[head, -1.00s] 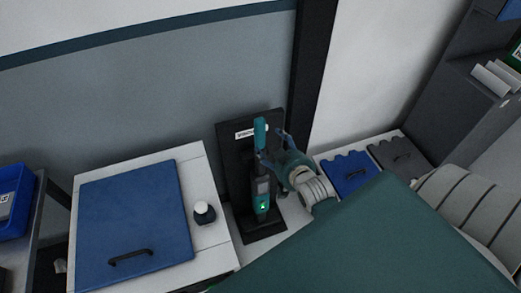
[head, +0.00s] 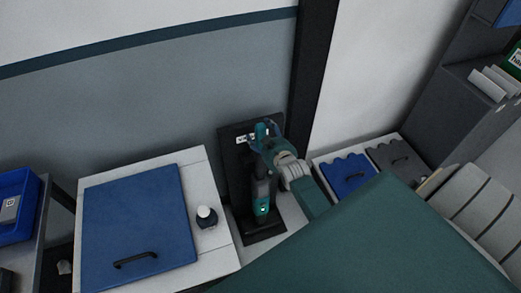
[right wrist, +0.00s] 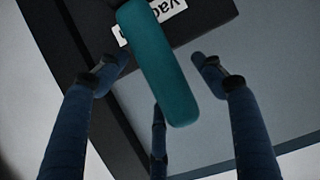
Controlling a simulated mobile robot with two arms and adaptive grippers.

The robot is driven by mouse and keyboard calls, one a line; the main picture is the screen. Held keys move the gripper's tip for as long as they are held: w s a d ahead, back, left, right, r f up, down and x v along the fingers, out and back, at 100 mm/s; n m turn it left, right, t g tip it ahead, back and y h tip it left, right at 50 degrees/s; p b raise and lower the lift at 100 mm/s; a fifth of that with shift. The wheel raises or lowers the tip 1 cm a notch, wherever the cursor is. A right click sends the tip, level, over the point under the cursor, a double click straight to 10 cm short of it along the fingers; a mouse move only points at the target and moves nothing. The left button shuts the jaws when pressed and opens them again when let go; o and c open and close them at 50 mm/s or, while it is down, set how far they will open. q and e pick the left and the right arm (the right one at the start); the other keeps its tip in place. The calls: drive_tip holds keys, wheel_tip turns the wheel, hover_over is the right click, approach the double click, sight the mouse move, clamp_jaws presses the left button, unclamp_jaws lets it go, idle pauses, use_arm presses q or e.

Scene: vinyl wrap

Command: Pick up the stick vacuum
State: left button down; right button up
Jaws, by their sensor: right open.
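The stick vacuum (head: 262,205) stands upright in its black dock (head: 229,165) against the grey wall. Its body is dark and teal with a small lit green spot. Its teal handle (right wrist: 158,65) shows large in the right wrist view, between my open fingers and touching neither side finger as far as I can see. My right gripper (head: 264,132) is at the handle's height in the head view and covers most of the handle. The right gripper (right wrist: 158,85) is open, with a third finger below the handle. My left gripper is not in view.
Left of the dock is a white cabinet with a blue lid (head: 135,225) and a small dark bottle with a white cap (head: 206,216). Blue (head: 348,175) and grey (head: 396,157) lidded bins stand right of it. A black post (head: 312,80) rises close behind my right arm.

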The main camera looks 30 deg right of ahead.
drive_tip(key=shift+w+f, duration=0.1)
drive_tip(key=shift+w, duration=0.1)
drive_tip(key=shift+s, duration=0.15)
drive_tip(key=c, duration=1.2)
drive_tip(key=shift+w+d+r, duration=0.1)
drive_tip(key=shift+w+r, duration=0.15)
drive_tip(key=shift+r, duration=0.1)
drive_tip(key=c, duration=0.3)
drive_tip(key=shift+c, duration=0.2)
